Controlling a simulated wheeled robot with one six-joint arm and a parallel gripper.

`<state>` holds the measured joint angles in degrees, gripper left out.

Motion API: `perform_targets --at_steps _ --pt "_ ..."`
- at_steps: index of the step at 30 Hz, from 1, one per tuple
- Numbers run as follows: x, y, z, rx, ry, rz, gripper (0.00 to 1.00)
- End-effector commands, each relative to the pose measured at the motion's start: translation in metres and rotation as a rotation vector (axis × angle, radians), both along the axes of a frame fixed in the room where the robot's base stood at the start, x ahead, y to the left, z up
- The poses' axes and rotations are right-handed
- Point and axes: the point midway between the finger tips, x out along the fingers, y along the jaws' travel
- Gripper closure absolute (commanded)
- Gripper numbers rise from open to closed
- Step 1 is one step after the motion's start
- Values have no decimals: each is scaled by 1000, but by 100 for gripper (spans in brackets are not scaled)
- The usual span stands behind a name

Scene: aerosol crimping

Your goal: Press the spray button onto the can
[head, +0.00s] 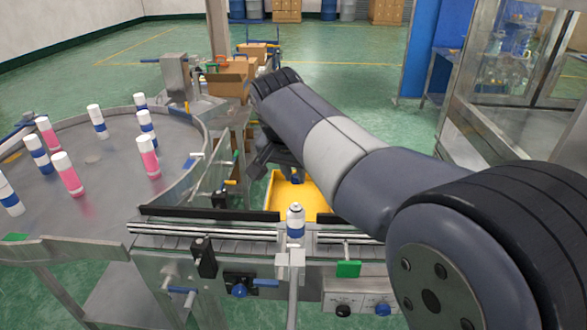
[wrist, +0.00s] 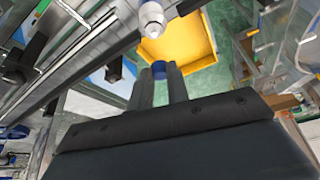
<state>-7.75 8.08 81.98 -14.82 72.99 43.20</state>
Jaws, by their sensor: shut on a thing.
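The can (head: 295,222) is white with a blue band and stands upright on the conveyor, behind a small metal fixture. Its bare, domed top faces up. In the wrist view the can (wrist: 151,18) shows at the top edge, beyond my fingertips. My gripper (wrist: 159,76) is shut on a small blue spray button (wrist: 158,69), held between the two fingertips and apart from the can. In the head view my gripper hangs behind the conveyor, beyond the can, partly hidden by my arm.
A yellow bin (head: 283,199) sits behind the conveyor (head: 205,231). A round metal table (head: 100,182) with several white, blue-banded and pink cans stands at left. A glass-walled cabinet (head: 507,60) is at right. Cardboard boxes (head: 229,86) lie farther back.

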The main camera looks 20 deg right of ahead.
Motion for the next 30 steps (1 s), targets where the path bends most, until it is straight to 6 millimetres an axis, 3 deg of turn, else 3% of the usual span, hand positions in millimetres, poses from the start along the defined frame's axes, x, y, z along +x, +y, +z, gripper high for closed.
perform_targets --at_steps 18,30 --pt "0 0 -53 0 0 1 100" --pt "0 0 -58 0 0 1 100"
